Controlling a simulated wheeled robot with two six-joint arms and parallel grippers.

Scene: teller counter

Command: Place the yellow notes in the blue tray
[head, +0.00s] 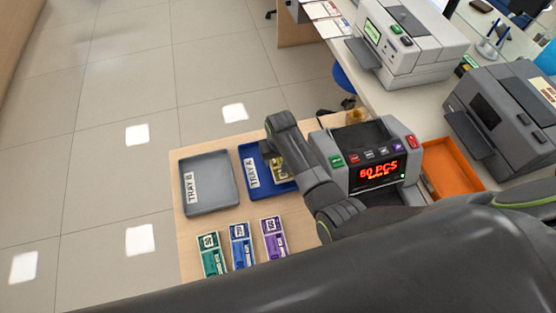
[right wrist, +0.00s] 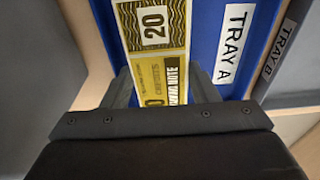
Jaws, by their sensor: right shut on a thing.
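The yellow notes (right wrist: 155,45), marked 20, are held by my right gripper (right wrist: 165,85), which is shut on them. In the right wrist view they are over the blue tray (right wrist: 200,40), labelled TRAY A. In the head view the notes (head: 279,167) show only in part beside my right arm, over the blue tray (head: 252,183). My right gripper (head: 276,150) hides part of the tray there. I cannot tell whether the notes touch the tray floor. My left gripper is not in view.
The grey tray (head: 209,184), labelled TRAY B, stands left of the blue tray. Green notes (head: 211,255), blue notes (head: 242,246) and purple notes (head: 273,237) lie in front. A counting machine (head: 370,165) reading 60 PCS and an orange tray (head: 450,165) stand to the right.

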